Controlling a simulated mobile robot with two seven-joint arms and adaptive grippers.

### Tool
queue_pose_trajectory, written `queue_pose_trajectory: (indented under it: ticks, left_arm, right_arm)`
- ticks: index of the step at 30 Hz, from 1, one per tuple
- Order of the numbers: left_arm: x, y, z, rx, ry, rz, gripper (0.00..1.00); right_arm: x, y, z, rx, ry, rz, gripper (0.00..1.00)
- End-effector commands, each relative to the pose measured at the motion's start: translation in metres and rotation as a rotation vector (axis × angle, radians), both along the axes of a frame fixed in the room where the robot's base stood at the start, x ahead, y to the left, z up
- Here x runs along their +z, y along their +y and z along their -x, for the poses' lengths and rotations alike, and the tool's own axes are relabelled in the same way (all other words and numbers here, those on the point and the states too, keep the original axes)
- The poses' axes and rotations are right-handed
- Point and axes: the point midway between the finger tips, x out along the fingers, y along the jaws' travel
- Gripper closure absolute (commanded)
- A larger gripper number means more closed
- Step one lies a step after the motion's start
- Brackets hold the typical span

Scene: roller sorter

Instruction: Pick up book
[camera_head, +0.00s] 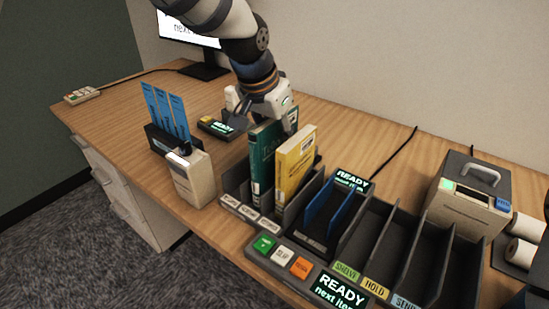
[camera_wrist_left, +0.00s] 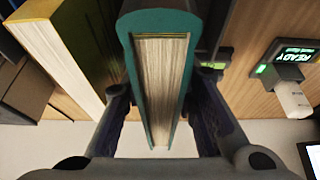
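A teal book (camera_head: 264,158) stands upright in the left part of a dark slotted rack (camera_head: 238,183), beside a yellow book (camera_head: 296,160). My left gripper (camera_head: 281,116) is at the top of the teal book, at its far end. In the left wrist view, the teal book (camera_wrist_left: 161,85) runs between the two fingers of my left gripper (camera_wrist_left: 163,105), one on each side. Narrow gaps seem to show between the fingers and the covers, so the gripper looks open. The yellow book (camera_wrist_left: 62,50) is left of it. My right gripper is not in view.
An empty blue-lined slot (camera_head: 325,212) and empty dark dividers (camera_head: 395,250) lie to the right. A grey box with a handle (camera_head: 470,195) stands further right. A white box (camera_head: 193,180) and blue cards (camera_head: 165,108) stand left. The table's back left is mostly clear.

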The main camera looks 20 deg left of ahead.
Motion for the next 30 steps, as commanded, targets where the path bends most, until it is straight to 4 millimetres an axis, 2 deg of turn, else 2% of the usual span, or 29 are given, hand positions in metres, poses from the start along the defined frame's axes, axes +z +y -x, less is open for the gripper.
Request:
queue_pose_trajectory:
  ticks: [6, 9, 10, 23, 30]
  left_arm:
    - [0.0, 0.0, 0.0, 0.0, 0.0, 0.0, 0.76]
    - [0.0, 0.0, 0.0, 0.0, 0.001, 0.0, 0.98]
    - [0.0, 0.0, 0.0, 0.0, 0.0, 0.0, 1.0]
    - [0.002, 0.0, -0.001, 0.0, 0.0, 0.001, 1.0]
    - [0.065, 0.0, -0.001, 0.001, -0.008, 0.002, 1.0]
  right_arm:
    - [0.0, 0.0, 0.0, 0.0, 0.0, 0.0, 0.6]
    - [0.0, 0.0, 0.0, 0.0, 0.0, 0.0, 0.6]
    - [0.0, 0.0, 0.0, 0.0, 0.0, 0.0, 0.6]
    - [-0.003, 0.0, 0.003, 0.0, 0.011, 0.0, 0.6]
    - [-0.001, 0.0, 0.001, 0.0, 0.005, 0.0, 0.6]
